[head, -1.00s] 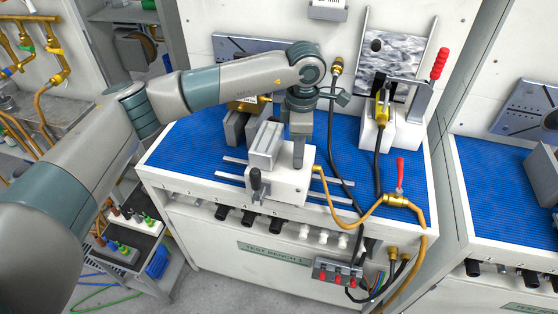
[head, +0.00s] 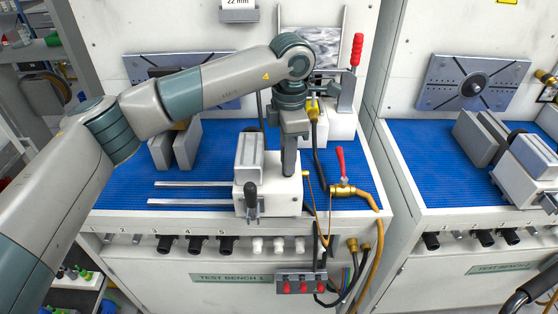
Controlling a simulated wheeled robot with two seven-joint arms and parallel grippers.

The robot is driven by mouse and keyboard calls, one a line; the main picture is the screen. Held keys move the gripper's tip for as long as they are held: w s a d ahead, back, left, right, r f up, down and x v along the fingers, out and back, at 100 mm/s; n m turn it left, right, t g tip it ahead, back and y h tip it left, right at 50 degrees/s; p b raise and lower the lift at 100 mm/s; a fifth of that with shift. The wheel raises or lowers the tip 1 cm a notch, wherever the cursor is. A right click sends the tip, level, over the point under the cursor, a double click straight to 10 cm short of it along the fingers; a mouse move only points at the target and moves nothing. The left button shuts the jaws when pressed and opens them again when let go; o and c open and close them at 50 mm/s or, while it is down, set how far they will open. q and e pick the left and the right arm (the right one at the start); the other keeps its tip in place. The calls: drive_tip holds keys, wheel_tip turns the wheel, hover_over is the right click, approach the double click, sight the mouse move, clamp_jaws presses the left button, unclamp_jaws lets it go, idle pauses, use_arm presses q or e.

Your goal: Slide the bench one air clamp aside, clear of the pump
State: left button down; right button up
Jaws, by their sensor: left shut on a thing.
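The bench one air clamp (head: 268,199), a white block with a grey jaw block on top and a black knob in front, sits at the right end of two metal rails (head: 190,202). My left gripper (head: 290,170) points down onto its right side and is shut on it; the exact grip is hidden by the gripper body. The pump is mostly hidden behind my left arm; a bit of brass (head: 183,125) shows above two grey support blocks (head: 187,144), left of and behind the clamp, with a gap between. My right gripper is not in view.
A red-handled brass valve (head: 343,188) and hoses stand close to the clamp's right. A white fixture with a red lever (head: 357,50) is behind. The blue mat (head: 130,190) at left is clear. Bench two (head: 420,185) is at right.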

use_arm(q)
drive_tip(key=shift+d+r, duration=0.15)
drive_tip(key=shift+d, duration=0.05)
drive_tip(key=c, duration=1.6)
unclamp_jaws()
drive_tip(key=shift+o, duration=0.2)
drive_tip(key=shift+d, duration=0.2)
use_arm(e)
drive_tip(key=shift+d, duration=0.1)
use_arm(q)
drive_tip(key=shift+a, duration=0.15)
